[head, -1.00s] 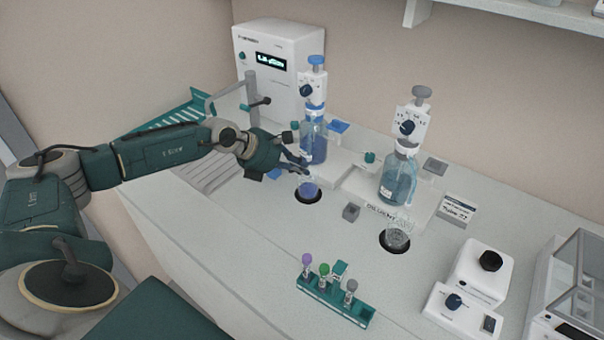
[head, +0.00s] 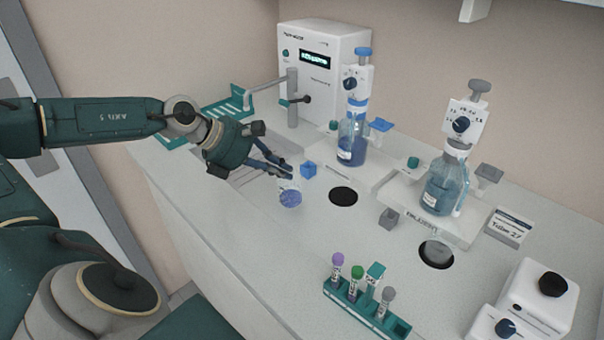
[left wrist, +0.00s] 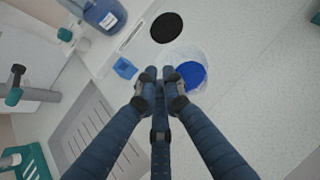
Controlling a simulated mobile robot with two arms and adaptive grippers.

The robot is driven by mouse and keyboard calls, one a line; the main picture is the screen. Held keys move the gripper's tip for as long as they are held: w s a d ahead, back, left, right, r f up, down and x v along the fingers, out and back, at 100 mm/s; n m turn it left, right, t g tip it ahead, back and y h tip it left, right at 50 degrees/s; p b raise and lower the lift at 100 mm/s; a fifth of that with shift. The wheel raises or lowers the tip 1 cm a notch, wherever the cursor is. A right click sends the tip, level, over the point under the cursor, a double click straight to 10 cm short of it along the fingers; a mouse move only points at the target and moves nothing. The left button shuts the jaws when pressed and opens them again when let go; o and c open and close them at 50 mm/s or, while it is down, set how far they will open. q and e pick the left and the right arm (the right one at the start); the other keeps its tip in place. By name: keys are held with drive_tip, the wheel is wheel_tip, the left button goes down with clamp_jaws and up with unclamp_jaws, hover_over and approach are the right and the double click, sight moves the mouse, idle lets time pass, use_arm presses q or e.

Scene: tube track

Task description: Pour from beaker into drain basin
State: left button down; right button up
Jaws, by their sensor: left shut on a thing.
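A clear beaker (head: 290,195) with blue liquid is held by my left gripper (head: 284,172), shut on its rim area. It looks roughly upright, above the bench between the round black spot and the drain basin. The left wrist view also shows the beaker (left wrist: 192,73) just beyond the closed fingertips (left wrist: 160,76). The drain basin (head: 258,178) is a slatted grey recess, partly hidden behind my left gripper; its slats show in the left wrist view (left wrist: 98,128) to the lower left of the beaker. My right gripper is not in view.
A grey tap post (head: 292,98) and green rack (head: 235,108) stand by the basin. Two dispenser bottles (head: 352,140) (head: 440,185), a blue cube (head: 308,169) and a tube rack (head: 366,308) are to the right. The black spot (head: 343,196) is empty.

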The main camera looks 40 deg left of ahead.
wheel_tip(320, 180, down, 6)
drive_tip(key=b, duration=0.6)
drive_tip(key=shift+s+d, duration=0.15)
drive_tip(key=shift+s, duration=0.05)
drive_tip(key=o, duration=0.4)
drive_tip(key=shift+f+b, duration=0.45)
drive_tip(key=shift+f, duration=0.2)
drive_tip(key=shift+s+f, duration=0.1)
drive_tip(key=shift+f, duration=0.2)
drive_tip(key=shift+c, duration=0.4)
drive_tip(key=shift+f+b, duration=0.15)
drive_tip(key=shift+b, duration=0.2)
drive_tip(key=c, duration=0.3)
use_arm(q)
drive_tip(key=s+a, duration=0.2)
drive_tip(key=s, duration=1)
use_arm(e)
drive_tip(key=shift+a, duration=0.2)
use_arm(q)
wheel_tip(320, 180, up, 8)
drive_tip(key=p, duration=0.4)
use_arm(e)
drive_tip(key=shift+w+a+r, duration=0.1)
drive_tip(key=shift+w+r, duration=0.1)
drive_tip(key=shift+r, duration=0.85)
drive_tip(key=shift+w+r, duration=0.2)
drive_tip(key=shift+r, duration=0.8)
